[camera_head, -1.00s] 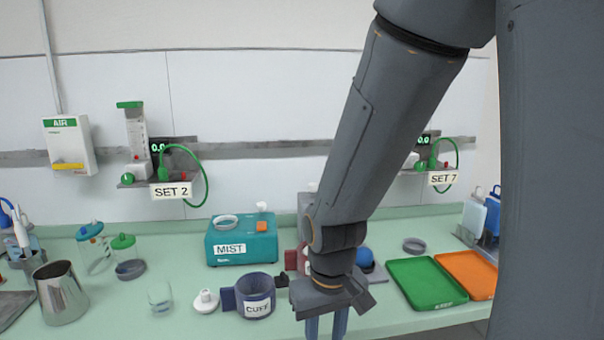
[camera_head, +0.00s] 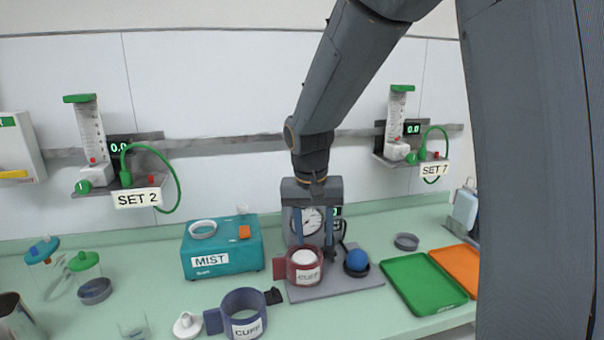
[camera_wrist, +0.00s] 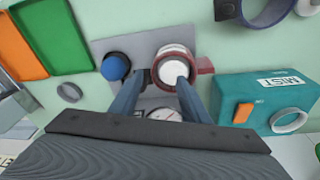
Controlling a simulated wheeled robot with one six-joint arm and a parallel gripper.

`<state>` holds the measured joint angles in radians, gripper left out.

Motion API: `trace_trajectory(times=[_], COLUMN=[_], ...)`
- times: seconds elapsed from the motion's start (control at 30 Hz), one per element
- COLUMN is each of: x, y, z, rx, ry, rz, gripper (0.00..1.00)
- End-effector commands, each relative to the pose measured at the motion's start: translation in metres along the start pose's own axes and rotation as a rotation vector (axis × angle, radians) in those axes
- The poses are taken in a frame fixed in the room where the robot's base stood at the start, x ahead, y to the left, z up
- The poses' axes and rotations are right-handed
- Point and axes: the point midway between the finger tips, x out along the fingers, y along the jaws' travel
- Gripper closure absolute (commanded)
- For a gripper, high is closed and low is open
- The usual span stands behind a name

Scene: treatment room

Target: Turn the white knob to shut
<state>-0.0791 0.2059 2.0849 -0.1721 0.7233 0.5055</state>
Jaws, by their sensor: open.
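My gripper (camera_head: 314,244) is open, fingers pointing down, in front of the round gauge (camera_head: 307,221) of a grey stand. A round white top (camera_head: 305,257) sits inside a red cuff (camera_head: 305,274) on the stand's plate. It also shows in the wrist view (camera_wrist: 173,70), close to the right fingertip; I cannot tell whether they touch. I cannot tell whether this white top is a knob. A blue ball (camera_head: 357,258) in a dark cup stands to its right. Nothing shows between the fingers (camera_wrist: 161,82) as held. A white nubbed piece (camera_head: 187,325) lies at front left.
The teal MIST box (camera_head: 222,252) stands left of the stand, a blue cuff (camera_head: 244,312) in front. Green (camera_head: 425,284) and orange (camera_head: 456,266) trays lie right. Wall flowmeters SET 2 (camera_head: 90,130) and SET 7 (camera_head: 397,120) have tubes and shelves.

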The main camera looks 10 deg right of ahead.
Motion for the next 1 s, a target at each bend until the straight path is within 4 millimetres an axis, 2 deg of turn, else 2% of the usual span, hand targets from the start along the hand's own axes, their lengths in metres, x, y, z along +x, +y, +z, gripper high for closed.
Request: trace_trajectory(times=[0.03, 0.1, 0.2, 0.3, 0.47, 0.57, 0.67, 1.0], x=[-0.017, -0.040, -0.069, -0.094, -0.116, -0.116, -0.106, -0.058], y=[-0.011, -0.023, -0.038, -0.048, -0.057, -0.057, -0.056, -0.049], z=[-0.030, -0.067, -0.110, -0.141, -0.166, -0.171, -0.173, -0.181], rx=[0.051, 0.140, 0.261, 0.360, 0.453, 0.473, 0.476, 0.474], ry=[0.026, 0.062, 0.113, 0.157, 0.200, 0.207, 0.206, 0.206], rz=[0.013, 0.033, 0.057, 0.070, 0.079, 0.082, 0.084, 0.082], gripper=[0.58, 0.58, 0.58, 0.58, 0.58, 0.58, 0.58, 0.58])
